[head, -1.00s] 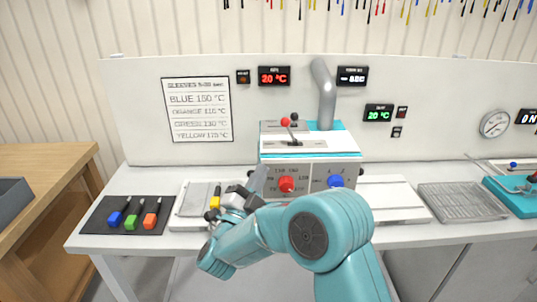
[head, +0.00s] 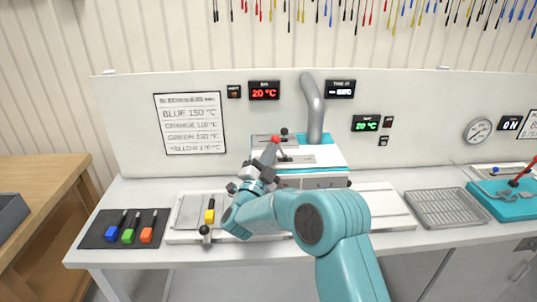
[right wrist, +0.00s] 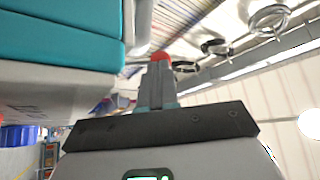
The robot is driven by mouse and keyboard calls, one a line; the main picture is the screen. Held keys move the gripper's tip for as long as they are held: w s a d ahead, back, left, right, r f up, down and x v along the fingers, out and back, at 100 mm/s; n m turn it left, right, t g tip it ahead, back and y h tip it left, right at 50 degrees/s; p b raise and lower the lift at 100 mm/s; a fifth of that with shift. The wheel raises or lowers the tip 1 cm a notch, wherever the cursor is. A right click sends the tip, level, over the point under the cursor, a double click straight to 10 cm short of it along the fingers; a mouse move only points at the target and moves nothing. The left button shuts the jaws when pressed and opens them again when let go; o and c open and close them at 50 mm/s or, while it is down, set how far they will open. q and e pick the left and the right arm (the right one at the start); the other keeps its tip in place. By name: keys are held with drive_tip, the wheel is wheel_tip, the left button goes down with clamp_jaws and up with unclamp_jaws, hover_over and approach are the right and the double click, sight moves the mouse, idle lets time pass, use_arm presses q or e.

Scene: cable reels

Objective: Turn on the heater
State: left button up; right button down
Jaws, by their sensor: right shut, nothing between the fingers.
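The heater (head: 330,158) is a white and teal box with a grey duct on top, at the middle of the bench in the head view. A lever with a red ball (head: 275,138) stands on its top, beside a black ball (head: 284,131). My right gripper (head: 269,153) is shut and empty, its tips just below the red ball. In the right wrist view the red ball (right wrist: 160,56) shows right at the shut fingertips (right wrist: 157,72); I cannot tell if they touch. My left gripper is not in view.
A red display (head: 264,90) and a green display (head: 366,123) on the back panel both read 20 °C. A black mat (head: 88,234) with coloured-handled tools lies at left. A wire rack (head: 436,207) and a teal press (head: 485,200) stand at right.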

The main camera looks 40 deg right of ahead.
drive_tip(key=shift+b, duration=0.55)
drive_tip(key=shift+s+d+r+m+g, duration=0.1)
drive_tip(key=shift+m+g, duration=0.3)
drive_tip(key=shift+s+d+r+m+b, duration=0.15)
drive_tip(key=shift+m+b, duration=0.45)
drive_tip(key=shift+b, duration=0.45)
drive_tip(key=m+g+b, duration=0.1)
drive_tip(key=d+m+b, duration=0.1)
drive_tip(key=b, duration=0.1)
drive_tip(key=m+g+y+b, duration=0.1)
drive_tip(key=m+b, duration=0.1)
drive_tip(key=shift+s+d+r+g, duration=0.2)
drive_tip(key=shift+s+r+g, duration=0.1)
drive_tip(key=shift+s+r, duration=0.1)
drive_tip(key=shift+s+d+r+m+g+b, duration=0.1)
drive_tip(key=shift+d+m+g+b, duration=0.1)
drive_tip(key=shift+m+g+b, duration=0.15)
drive_tip(key=shift+d+r+m+y, duration=0.15)
drive_tip(key=shift+m+y, duration=0.1)
drive_tip(key=shift+y, duration=0.05)
